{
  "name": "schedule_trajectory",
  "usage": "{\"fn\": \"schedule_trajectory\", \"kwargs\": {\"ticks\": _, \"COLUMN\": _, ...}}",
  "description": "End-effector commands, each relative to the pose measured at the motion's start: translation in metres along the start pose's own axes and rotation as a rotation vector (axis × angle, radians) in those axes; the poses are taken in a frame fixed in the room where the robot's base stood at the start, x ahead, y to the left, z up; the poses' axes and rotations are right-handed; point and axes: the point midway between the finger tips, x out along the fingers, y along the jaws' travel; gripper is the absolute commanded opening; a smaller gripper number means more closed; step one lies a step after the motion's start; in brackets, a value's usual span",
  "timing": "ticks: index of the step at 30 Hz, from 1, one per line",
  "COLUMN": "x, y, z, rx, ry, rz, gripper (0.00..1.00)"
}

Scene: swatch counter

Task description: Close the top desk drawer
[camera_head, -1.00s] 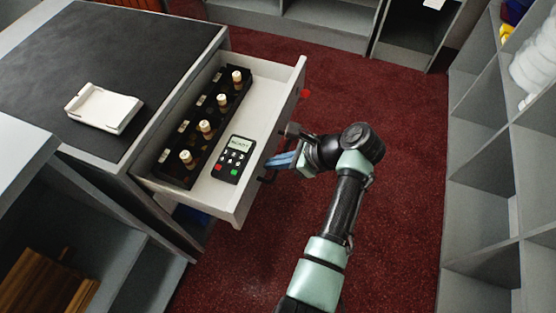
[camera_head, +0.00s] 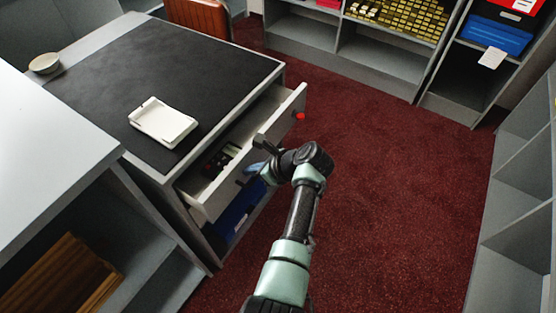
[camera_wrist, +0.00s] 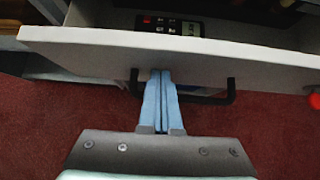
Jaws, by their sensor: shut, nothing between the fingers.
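The top desk drawer (camera_head: 283,110) is partly open, sticking out a short way from the right side of the desk. In the wrist view its white front (camera_wrist: 245,62) runs across the upper picture, with a dark handle (camera_wrist: 232,92) below the top edge. My gripper (camera_head: 255,169) is at the drawer's front, its blue fingers together and empty. In the wrist view the fingertips (camera_wrist: 160,72) reach the drawer front between the handle's ends; I cannot tell if they touch it. A black keypad device (camera_wrist: 170,24) lies inside the drawer.
The desk (camera_head: 120,88) has a dark top with a white tray (camera_head: 163,121) on it. A blue item (camera_head: 238,208) shows below the drawer. A grey shelf unit (camera_head: 520,195) stands at the right. Red carpet (camera_head: 395,160) is clear between.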

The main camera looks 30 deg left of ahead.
Motion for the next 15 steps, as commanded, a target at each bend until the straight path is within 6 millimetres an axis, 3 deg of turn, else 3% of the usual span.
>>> {"fn": "schedule_trajectory", "kwargs": {"ticks": 6, "x": 0.039, "y": 0.000, "z": 0.035, "rx": -0.004, "ry": -0.001, "rz": 0.001, "gripper": 0.00}}
{"fn": "schedule_trajectory", "kwargs": {"ticks": 15, "x": 0.065, "y": 0.000, "z": 0.062, "rx": -0.002, "ry": 0.000, "rz": -0.001, "gripper": 0.00}}
